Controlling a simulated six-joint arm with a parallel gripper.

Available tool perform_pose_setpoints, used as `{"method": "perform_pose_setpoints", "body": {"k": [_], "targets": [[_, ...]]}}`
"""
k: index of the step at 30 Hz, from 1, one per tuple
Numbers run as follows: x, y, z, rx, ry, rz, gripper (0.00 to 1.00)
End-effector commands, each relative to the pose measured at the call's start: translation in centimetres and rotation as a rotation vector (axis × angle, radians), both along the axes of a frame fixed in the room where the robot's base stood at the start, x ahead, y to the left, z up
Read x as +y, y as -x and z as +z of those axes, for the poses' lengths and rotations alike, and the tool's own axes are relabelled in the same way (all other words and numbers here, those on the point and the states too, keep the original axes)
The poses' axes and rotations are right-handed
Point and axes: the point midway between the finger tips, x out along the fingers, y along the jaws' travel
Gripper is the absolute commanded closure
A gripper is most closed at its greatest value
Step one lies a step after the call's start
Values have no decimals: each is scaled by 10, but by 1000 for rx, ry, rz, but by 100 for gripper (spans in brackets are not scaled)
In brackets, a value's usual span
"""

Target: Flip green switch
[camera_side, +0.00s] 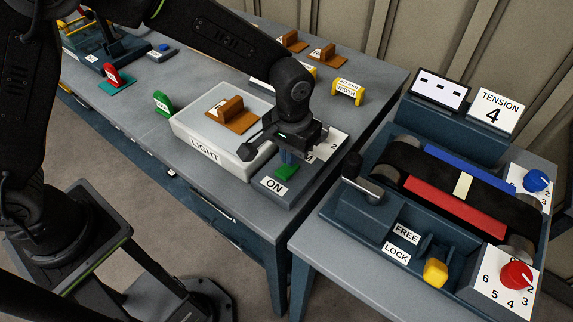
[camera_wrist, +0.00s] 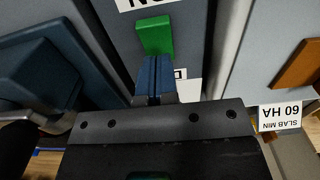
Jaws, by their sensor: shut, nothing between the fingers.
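The green switch (camera_side: 286,172) sits on a grey panel beside the light tray, just behind an "ON" label (camera_side: 273,186). My gripper (camera_side: 288,157) is shut, its blue fingers pointing down right at the switch. In the wrist view the green switch (camera_wrist: 154,36) lies just beyond the closed fingertips (camera_wrist: 154,62). The fingertips overlap its near edge in the picture; I cannot tell whether they touch it. Part of a second label below the switch is hidden by the fingers.
The white "LIGHT" tray (camera_side: 205,153) with a brown block (camera_side: 231,114) stands left of the switch. A numbered white plate (camera_side: 327,150) is close behind my gripper. The belt press (camera_side: 440,195) stands on a separate table to the right, across a gap.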

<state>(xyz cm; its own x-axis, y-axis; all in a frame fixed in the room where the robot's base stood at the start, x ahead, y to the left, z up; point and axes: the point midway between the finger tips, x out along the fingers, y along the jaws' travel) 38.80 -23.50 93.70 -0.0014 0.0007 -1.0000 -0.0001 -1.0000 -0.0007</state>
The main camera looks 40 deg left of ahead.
Motion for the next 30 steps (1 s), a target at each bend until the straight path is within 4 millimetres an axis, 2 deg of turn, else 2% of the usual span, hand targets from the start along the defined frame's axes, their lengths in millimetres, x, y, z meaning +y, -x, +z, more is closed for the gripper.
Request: {"method": "perform_pose_setpoints", "body": {"k": [19, 30], "targets": [[0, -1, 51, -3, 2, 0, 100], [0, 0, 59, -1, 0, 0, 100]]}}
